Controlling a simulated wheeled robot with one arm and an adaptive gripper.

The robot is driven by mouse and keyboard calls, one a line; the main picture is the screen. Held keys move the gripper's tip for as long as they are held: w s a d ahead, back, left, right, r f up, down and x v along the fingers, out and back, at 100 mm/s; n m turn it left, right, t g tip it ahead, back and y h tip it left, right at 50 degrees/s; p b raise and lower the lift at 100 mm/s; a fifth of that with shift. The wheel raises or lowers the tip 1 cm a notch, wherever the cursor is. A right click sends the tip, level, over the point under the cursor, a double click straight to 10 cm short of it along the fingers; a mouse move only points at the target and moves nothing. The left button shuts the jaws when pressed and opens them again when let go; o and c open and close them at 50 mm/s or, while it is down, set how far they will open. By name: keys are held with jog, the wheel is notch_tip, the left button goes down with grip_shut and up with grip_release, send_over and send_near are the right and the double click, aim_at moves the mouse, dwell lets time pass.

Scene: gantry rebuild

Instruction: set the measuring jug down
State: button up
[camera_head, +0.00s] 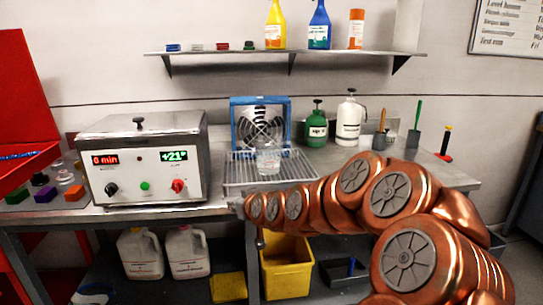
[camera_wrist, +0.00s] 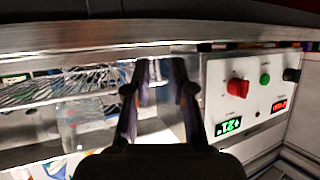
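The clear measuring jug (camera_head: 268,160) stands upright on the wire rack (camera_head: 240,183) in front of the blue-framed fan (camera_head: 262,122). In the wrist view, which looks upside down, a see-through shape that seems to be the jug (camera_wrist: 88,122) shows left of the fingers. My gripper (camera_wrist: 160,66) has its two dark fingers apart, with nothing visible between them. It is clear of the jug. In the head view my copper arm reaches in from the right along the bench's front edge, and the fingers are hard to make out.
A steel heating box (camera_head: 145,158) with lit displays stands left of the rack. A green bottle (camera_head: 316,128), a white jug (camera_head: 349,120) and brushes stand to the right. A shelf (camera_head: 285,53) hangs above. A yellow bin (camera_head: 287,268) sits below.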

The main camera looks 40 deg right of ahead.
jog(key=d+r+h, duration=0.1)
jog(key=d, duration=0.2)
jog(key=d+r+m+h, duration=0.1)
jog(key=d, duration=0.1)
jog(key=s+d+r+t+h, duration=0.1)
jog(key=d, duration=0.2)
jog(key=shift+s+d+r+m, duration=0.1)
jog(key=shift+d+r+m, duration=0.2)
jog(key=shift+d+r, duration=0.1)
jog(key=m+h, duration=0.3)
jog(key=h, duration=0.2)
send_near(291, 161)
notch_tip(291, 161, up, 2)
jog(key=w+d, duration=0.2)
jog(key=d, duration=0.1)
jog(key=shift+w+d+r+t+p, duration=0.1)
jog(key=shift+w+d+t+p, duration=0.15)
jog(key=shift+w, duration=0.3)
jog(key=shift+w+d+t+p, duration=0.15)
jog(key=shift+w+d+p, duration=0.15)
jog(key=shift+w, duration=0.2)
jog(key=shift+p+x, duration=0.4)
jog(key=shift+x, duration=2.3)
jog(key=shift+w+a+r, duration=0.1)
jog(key=shift+a, duration=0.05)
grip_shut()
